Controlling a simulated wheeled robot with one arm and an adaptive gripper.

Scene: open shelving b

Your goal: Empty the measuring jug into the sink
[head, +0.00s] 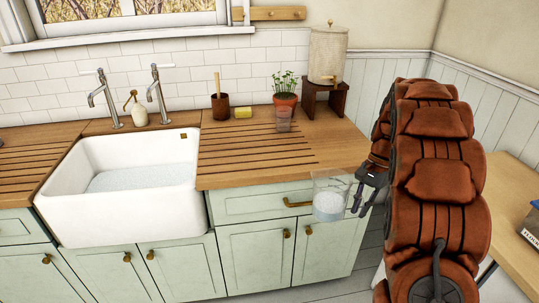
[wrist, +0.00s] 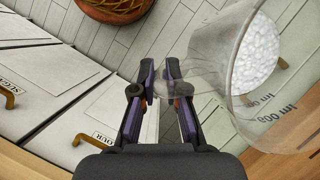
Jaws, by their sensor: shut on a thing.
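The clear measuring jug (head: 330,199) is held in the air in front of the right end of the wooden counter. My gripper (head: 366,186) is shut on it at its right side. In the wrist view my gripper (wrist: 160,84) has its fingers closed on the jug's handle side, and the jug (wrist: 215,60) shows at the right with white granular contents low inside. The white sink (head: 120,213) is at the left of the head view, with pale, watery-looking contents in its basin. The jug is well to the right of the sink and apart from it.
Two taps (head: 103,97) and a soap bottle (head: 136,108) stand behind the sink. On the counter (head: 250,147) are a brush pot (head: 220,106), a yellow sponge (head: 237,112), a potted plant (head: 284,103), a clear glass (head: 284,124) and a crock (head: 327,54) on a small stand.

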